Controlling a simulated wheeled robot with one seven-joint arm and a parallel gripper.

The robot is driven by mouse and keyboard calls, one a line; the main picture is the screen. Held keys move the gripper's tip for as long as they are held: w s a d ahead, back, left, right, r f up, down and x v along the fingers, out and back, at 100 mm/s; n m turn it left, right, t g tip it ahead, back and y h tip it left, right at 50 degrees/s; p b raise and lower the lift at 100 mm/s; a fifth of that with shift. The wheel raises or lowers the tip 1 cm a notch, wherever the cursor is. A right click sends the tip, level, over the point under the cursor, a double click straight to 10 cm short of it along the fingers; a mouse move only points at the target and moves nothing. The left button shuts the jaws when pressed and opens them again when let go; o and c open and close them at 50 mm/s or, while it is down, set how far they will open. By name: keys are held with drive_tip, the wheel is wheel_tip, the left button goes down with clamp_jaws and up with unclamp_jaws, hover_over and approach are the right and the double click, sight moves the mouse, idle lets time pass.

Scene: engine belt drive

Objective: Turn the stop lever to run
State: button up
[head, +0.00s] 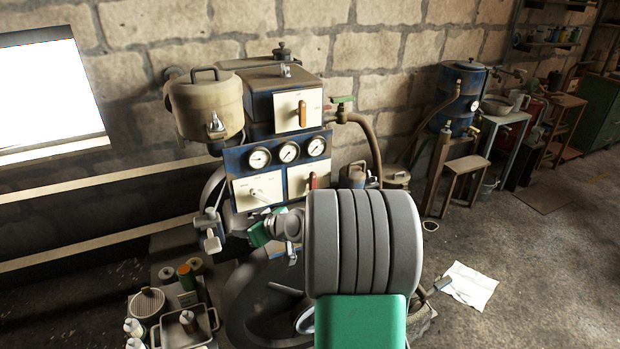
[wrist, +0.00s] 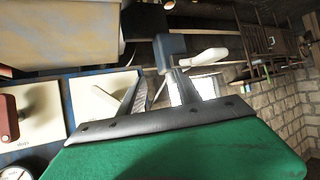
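A white plate with a pale lever (head: 260,193) is at the lower left of the blue engine panel. In the wrist view this pale lever (wrist: 105,97) lies just left of my left finger. Its lettering is too small to read, so I cannot tell for sure that it is the stop lever. My gripper (wrist: 160,92) is open, with nothing seen between its fingers. In the head view my gripper (head: 232,219) is in front of the panel's lower left. A blue-grey bracket with a white handle (wrist: 207,58) stands past the fingertips; whether they touch is unclear.
A plate with a red lever (head: 312,181) is to the right, and one with a brown handle (head: 302,113) is above. Three gauges (head: 288,152) lie between. A dark wheel (head: 250,305) is below. A bench with jars (head: 147,303) stands at the lower left.

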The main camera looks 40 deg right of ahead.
sight(314, 180)
drive_tip(key=d+t, duration=0.1)
drive_tip(key=d, duration=0.2)
drive_tip(key=d+m+t+h, duration=0.1)
drive_tip(key=d, duration=0.3)
drive_tip(key=d+t+h, duration=0.1)
drive_tip(key=d, duration=0.3)
drive_tip(key=shift+s+r+m+p, duration=0.1)
drive_tip(key=shift+r+m+p, duration=0.25)
drive_tip(key=shift+m, duration=0.05)
drive_tip(key=s+d+r+m+t+h, duration=0.1)
drive_tip(key=s+d+m+t+h, duration=0.3)
drive_tip(key=d, duration=0.9)
drive_tip(key=shift+n+g+h, duration=0.3)
drive_tip(key=shift+g+h, duration=0.3)
drive_tip(key=p+x, duration=0.3)
drive_tip(key=x, duration=0.3)
drive_tip(key=shift+w, duration=0.15)
clamp_jaws()
